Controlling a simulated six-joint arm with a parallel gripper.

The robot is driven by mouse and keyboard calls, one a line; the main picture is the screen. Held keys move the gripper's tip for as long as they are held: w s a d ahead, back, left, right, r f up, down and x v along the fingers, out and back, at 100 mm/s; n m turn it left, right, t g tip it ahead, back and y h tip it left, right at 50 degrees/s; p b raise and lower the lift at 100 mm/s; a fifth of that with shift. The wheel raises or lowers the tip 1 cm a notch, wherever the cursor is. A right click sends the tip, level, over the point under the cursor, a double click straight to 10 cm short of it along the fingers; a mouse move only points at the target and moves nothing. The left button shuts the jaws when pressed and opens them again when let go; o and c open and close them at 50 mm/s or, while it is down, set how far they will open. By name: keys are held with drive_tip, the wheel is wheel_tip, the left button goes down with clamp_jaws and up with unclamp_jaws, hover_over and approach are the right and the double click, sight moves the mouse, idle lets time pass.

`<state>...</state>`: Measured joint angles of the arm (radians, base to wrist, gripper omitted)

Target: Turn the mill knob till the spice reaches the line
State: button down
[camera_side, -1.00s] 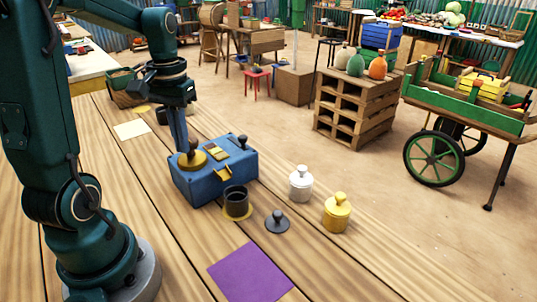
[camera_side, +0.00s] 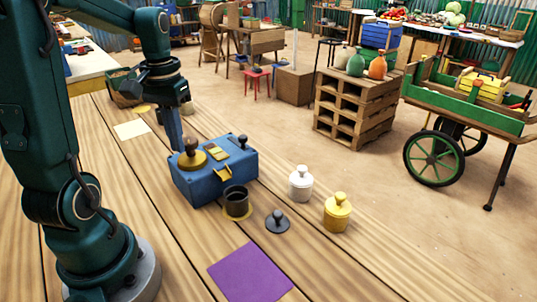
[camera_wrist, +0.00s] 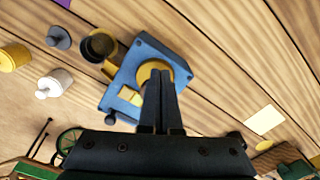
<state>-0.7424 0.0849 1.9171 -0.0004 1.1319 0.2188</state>
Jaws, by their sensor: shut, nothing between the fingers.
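The mill is a blue box (camera_side: 210,182) on the plank table. Its knob, a dark grip (camera_side: 190,145) on a yellow disc (camera_side: 188,163), sits on the left of the top. My gripper (camera_side: 176,147) is shut and empty, its fingertips just left of the grip in the side view; I cannot tell whether they touch. In the wrist view the fingers (camera_wrist: 163,75) cover part of the yellow disc (camera_wrist: 146,72) and hide most of the grip. A dark cup (camera_side: 236,203) stands at the mill's front under a yellow spout (camera_side: 223,173). I cannot make out spice or a line.
A dark lid (camera_side: 277,222), a white jar (camera_side: 300,185) and a yellow jar (camera_side: 337,214) stand right of the mill. A purple mat (camera_side: 249,273) lies in front and a cream sheet (camera_side: 131,129) behind left. The table between mill and mat is mostly clear.

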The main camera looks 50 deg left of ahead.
drive_tip(key=shift+s+r, duration=0.1)
drive_tip(key=shift+s, duration=0.15)
wheel_tip(320, 180, up, 6)
drive_tip(key=shift+d+f, duration=0.1)
idle(0.4)
drive_tip(key=s+d+f+m+t, duration=0.1)
drive_tip(key=d+m+t, duration=0.1)
drive_tip(key=d, duration=0.6)
drive_tip(key=s+d+f+m+t, duration=0.2)
drive_tip(key=d+m+t, duration=0.1)
drive_tip(key=d, duration=0.5)
drive_tip(key=shift+s+d+m+t, duration=0.2)
drive_tip(key=shift+m+t, duration=0.1)
drive_tip(key=shift+m, duration=0.2)
